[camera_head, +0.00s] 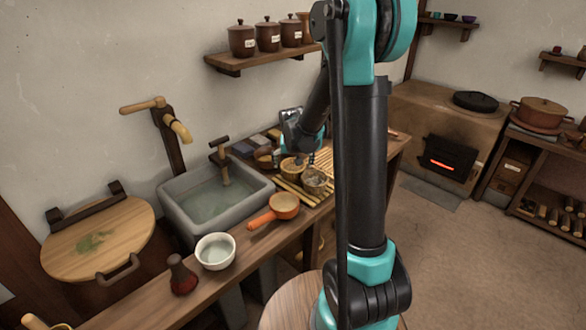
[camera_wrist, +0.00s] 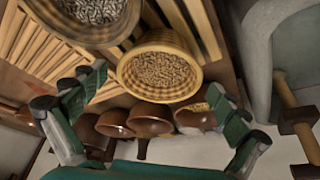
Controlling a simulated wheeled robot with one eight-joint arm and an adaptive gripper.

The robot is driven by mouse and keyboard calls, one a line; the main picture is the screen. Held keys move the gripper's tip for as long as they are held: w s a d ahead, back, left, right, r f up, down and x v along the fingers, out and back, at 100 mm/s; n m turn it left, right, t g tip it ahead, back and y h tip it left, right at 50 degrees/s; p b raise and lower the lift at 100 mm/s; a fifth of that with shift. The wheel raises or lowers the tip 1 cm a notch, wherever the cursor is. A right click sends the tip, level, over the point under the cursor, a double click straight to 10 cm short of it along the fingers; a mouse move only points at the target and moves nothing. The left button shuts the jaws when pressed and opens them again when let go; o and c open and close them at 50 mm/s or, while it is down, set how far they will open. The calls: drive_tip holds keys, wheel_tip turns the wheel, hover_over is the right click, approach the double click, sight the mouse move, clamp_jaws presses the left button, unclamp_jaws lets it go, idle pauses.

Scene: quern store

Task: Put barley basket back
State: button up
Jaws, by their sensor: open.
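A woven basket of brownish grain (camera_wrist: 158,75) stands on a slatted wooden rack (camera_wrist: 205,25) in the wrist view. In the head view it appears as the left basket (camera_head: 292,170) on the counter. A second basket with greyer seeds (camera_wrist: 95,10) is beside it, cut off by the top edge; the head view shows it at the right (camera_head: 315,182). No label shows which is barley. My gripper (camera_wrist: 156,84) is open, its fingers either side of the brownish-grain basket in the picture. I cannot tell whether they touch it. In the head view my gripper (camera_head: 304,155) is just above the baskets, partly hidden.
A stone sink (camera_head: 215,200) with water is left of the baskets. An orange-handled pan (camera_head: 284,206), a white bowl (camera_head: 215,251) and a dark red bottle (camera_head: 182,275) stand along the counter. A wall shelf (camera_head: 262,58) holds lidded jars. The floor (camera_head: 460,250) at right is clear.

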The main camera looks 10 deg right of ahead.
drive_tip(key=d+v, duration=0.1)
drive_tip(key=v, duration=0.8)
drive_tip(key=s+d+f+n, duration=0.1)
drive_tip(key=s+f, duration=0.3)
drive_tip(key=s, duration=0.9)
drive_tip(key=s+d+f, duration=0.2)
drive_tip(key=s+f, duration=0.2)
drive_tip(key=s, duration=0.9)
drive_tip(key=shift+d+f+n+y, duration=0.2)
drive_tip(key=shift+d+n+y, duration=0.2)
